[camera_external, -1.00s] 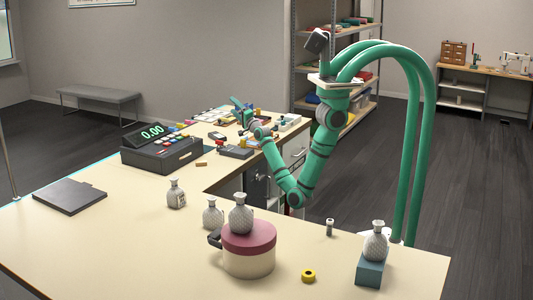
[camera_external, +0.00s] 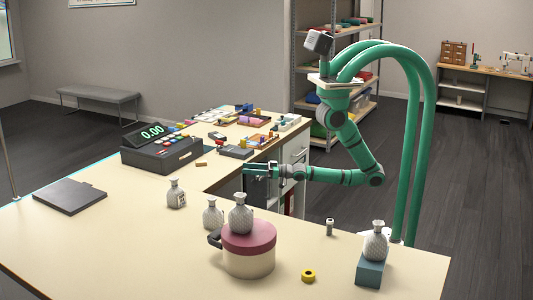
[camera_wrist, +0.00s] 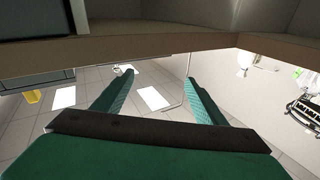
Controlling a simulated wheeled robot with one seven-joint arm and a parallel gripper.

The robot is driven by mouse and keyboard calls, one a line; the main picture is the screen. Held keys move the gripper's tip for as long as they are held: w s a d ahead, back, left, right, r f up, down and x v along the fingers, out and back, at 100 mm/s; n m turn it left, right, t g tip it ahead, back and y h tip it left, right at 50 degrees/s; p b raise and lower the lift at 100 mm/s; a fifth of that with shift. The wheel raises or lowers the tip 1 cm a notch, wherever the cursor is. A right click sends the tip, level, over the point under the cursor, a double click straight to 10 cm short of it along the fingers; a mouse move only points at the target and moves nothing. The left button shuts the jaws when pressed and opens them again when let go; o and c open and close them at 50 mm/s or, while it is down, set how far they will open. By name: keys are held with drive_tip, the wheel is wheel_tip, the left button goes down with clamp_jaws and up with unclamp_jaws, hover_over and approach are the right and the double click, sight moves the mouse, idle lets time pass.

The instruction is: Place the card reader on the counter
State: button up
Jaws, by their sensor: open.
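The pale counter (camera_external: 110,240) fills the left and front of the external view. My gripper (camera_external: 250,171) is beside its inner edge, low, near the height of the top. In the wrist view my gripper (camera_wrist: 158,80) has its two green fingers wide apart with nothing between them. I cannot identify the card reader for certain; a small dark flat device (camera_external: 236,152) on the counter's back arm, behind my gripper, may be it. A brown edge (camera_wrist: 120,50) crosses the wrist view beyond my fingertips.
A cash register (camera_external: 162,150) and a dark flat slab (camera_external: 68,195) stand on the left. Patterned vases (camera_external: 213,213) and a round box with a maroon lid (camera_external: 249,240) stand in front. A yellow ring (camera_external: 308,275) lies nearby. Small goods crowd the back arm.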

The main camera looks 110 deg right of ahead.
drive_tip(key=s+a+f+n+g+y, duration=0.1)
drive_tip(key=s+a+f+n+y, duration=0.1)
drive_tip(key=s+a, duration=0.6)
drive_tip(key=s+a+f+n+g+y, duration=0.2)
drive_tip(key=s+a+f, duration=0.3)
drive_tip(key=s+a, duration=0.4)
drive_tip(key=shift+s+a+y, duration=0.25)
drive_tip(key=shift+a+y, duration=0.25)
drive_tip(key=shift+a, duration=0.4)
